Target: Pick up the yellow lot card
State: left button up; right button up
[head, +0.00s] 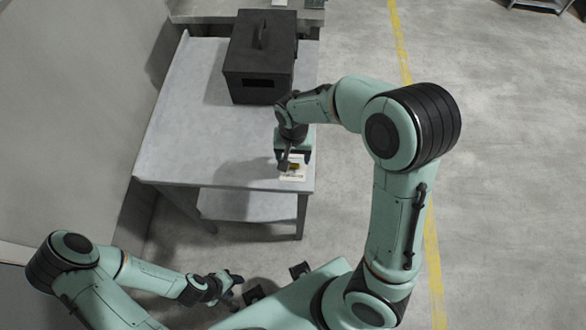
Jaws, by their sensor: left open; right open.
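A small yellow patch, which looks like the yellow lot card (295,167), shows at the front right corner of the grey table (190,120). A white piece (291,178) lies around or under it; I cannot tell how they are joined. My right gripper (295,161) is open and points down right at the yellow patch, with its fingers hiding part of it. I cannot tell whether the fingers touch it. My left gripper (235,288) is open and empty, low in front of the table and away from the card.
A black box (259,60) with a top handle and a front slot stands at the back right of the table. The left and middle of the tabletop are bare. A lower shelf (245,204) sits under the table. A wall (70,110) closes the left; open floor lies right.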

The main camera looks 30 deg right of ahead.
aim_at(293, 165)
notch_tip(293, 165, down, 5)
jog(key=shift+w, duration=0.1)
jog(key=c, duration=1.1)
pick_arm(q)
jog(key=shift+f, duration=0.1)
pick_arm(e)
jog(key=shift+r, duration=0.2)
pick_arm(q)
jog(key=w+r+p, duration=0.2)
jog(key=r, duration=0.1)
jog(key=shift+w, duration=0.15)
pick_arm(e)
notch_tip(293, 165, up, 20)
jog(key=shift+f, duration=0.1)
